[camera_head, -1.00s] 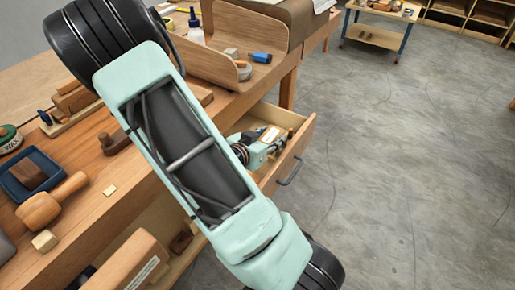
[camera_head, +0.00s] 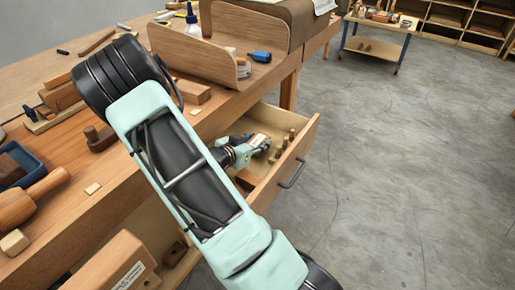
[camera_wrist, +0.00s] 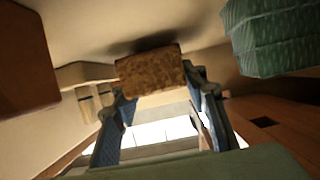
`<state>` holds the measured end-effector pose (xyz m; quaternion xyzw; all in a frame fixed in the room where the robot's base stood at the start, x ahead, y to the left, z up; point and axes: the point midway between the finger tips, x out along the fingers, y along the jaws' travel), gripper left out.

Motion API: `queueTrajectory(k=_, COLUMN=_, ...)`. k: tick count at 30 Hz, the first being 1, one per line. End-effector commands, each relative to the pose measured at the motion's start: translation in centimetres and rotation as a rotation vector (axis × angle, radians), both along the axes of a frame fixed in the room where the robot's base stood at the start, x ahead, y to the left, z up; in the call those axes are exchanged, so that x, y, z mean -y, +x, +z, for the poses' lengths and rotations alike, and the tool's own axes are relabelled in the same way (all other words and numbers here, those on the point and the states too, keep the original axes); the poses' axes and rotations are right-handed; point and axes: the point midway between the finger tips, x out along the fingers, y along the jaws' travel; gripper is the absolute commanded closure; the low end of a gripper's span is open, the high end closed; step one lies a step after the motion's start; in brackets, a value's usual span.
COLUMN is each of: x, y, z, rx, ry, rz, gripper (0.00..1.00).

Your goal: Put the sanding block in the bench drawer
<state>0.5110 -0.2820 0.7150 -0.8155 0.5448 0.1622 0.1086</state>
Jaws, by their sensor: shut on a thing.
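The sanding block (camera_wrist: 150,70) shows in the wrist view as a brown, speckled, cork-like block. My gripper (camera_wrist: 158,88) is shut on it, with one finger at each side. In the head view my gripper (camera_head: 264,146) is inside the open bench drawer (camera_head: 305,142), low between its walls. The block itself cannot be made out clearly there. I cannot tell whether it touches the drawer floor.
Several small wooden pegs (camera_head: 284,142) stand in the drawer by its front. A green ribbed thing (camera_wrist: 275,35) is at the upper right of the wrist view. The workbench top (camera_head: 105,205) holds tools and wood pieces. The floor (camera_head: 400,170) at right is clear.

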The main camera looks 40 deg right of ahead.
Motion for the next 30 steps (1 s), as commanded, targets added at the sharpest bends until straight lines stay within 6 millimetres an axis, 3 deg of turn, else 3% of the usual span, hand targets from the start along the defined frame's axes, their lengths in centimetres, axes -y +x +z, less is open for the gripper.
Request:
queueTrajectory(k=2, x=0.02, y=0.00, z=-0.96, rx=0.000, ry=-0.001, rz=0.000, gripper=0.85)
queueTrajectory(k=14, x=0.02, y=-0.04, z=-1.17, rx=0.000, ry=-0.001, rz=0.000, gripper=0.85)
queueTrajectory(k=15, x=0.01, y=-0.03, z=-1.04, rx=0.000, ry=0.000, rz=0.000, gripper=0.56)
queueTrajectory(k=18, x=0.01, y=-0.03, z=-1.03, rx=0.000, ry=0.000, rz=0.000, gripper=0.45)
queueTrajectory(k=30, x=-0.46, y=-0.15, z=-0.46, rx=-0.001, ry=0.001, rz=0.001, gripper=0.43)
